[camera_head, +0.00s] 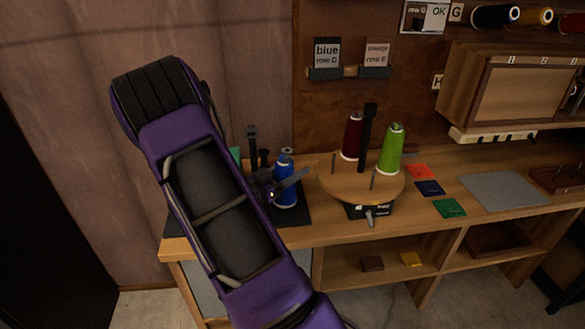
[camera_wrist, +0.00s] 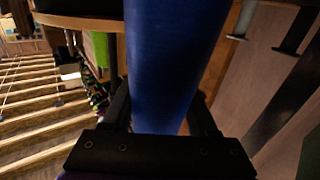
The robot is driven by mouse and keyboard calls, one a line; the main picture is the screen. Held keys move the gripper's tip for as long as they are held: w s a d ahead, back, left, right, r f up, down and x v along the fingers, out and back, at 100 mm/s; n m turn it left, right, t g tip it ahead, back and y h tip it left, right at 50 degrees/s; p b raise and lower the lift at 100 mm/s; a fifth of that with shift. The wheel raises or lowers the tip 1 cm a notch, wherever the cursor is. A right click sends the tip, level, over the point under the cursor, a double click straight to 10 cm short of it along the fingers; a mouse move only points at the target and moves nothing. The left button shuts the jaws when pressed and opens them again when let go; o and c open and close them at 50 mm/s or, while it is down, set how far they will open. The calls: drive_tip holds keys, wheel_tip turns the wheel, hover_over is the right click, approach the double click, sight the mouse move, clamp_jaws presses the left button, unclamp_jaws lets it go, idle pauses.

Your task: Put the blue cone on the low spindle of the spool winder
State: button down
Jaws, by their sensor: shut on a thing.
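The blue cone (camera_head: 284,166) is upright at the left end of the wooden bench, above or on a black mat; I cannot tell whether its base touches anything. My gripper (camera_head: 282,187) is shut on it, and one finger shows across its front. In the wrist view the blue cone (camera_wrist: 175,60) fills the middle between the fingers of my gripper (camera_wrist: 165,115). A dark upright device (camera_head: 252,145), which may be the spool winder, stands just left of and behind the cone. My arm hides its lower part, and I cannot make out the low spindle.
A round wooden turntable (camera_head: 335,187) right of the cone carries a maroon cone (camera_head: 351,138), a green cone (camera_head: 391,148), a dark centre post and bare pegs. Coloured squares and a grey mat (camera_head: 503,190) lie farther right. A wooden cabinet (camera_head: 520,95) hangs above the bench.

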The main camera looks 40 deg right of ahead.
drive_tip(key=shift+f, duration=0.15)
drive_tip(key=shift+c, duration=0.5)
unclamp_jaws()
wheel_tip(320, 180, up, 10)
drive_tip(key=p, duration=0.2)
drive_tip(key=shift+a, duration=0.15)
